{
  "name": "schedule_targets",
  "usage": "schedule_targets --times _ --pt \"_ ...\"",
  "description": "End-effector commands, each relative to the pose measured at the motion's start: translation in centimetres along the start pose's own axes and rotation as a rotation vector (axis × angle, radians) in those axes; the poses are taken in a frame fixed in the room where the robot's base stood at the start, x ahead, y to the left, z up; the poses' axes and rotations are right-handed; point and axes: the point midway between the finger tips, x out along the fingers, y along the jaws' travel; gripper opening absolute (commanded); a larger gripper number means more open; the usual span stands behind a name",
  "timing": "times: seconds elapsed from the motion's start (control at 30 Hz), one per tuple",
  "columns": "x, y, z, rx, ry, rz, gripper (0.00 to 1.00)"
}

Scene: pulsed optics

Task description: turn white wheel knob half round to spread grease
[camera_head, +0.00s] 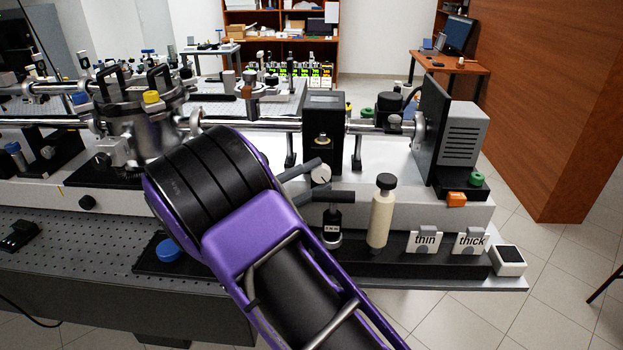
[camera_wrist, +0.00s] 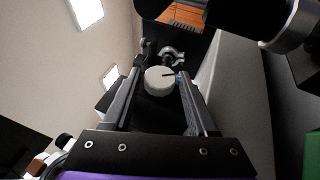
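The white wheel knob (camera_head: 320,173) is a small round disc on the front of a black upright block. In the wrist view the knob (camera_wrist: 159,82) lies between my two fingers near their tips, with a dark mark line running from its middle toward the right finger. My gripper (camera_head: 316,178) reaches in from the left in the head view, one finger above and one below the knob. In the wrist view my gripper (camera_wrist: 160,77) is open, with narrow gaps beside the knob. I cannot tell whether either finger touches it.
A cream bottle with a black cap (camera_head: 381,213) stands right of my gripper. Cards marked thin (camera_head: 424,242) and thick (camera_head: 470,241) stand farther right. A large metal chamber (camera_head: 143,122) is at left.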

Motion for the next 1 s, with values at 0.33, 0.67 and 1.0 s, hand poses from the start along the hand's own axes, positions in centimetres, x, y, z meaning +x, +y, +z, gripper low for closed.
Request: schedule_targets --times 0.33,0.67,1.0 --pt "-0.1 0.0 0.0 0.001 0.003 -0.001 0.78" --pt "-4.1 -0.1 -0.1 0.001 0.005 0.000 0.78" --pt "-7.5 0.0 0.0 0.001 0.002 -0.001 0.78"
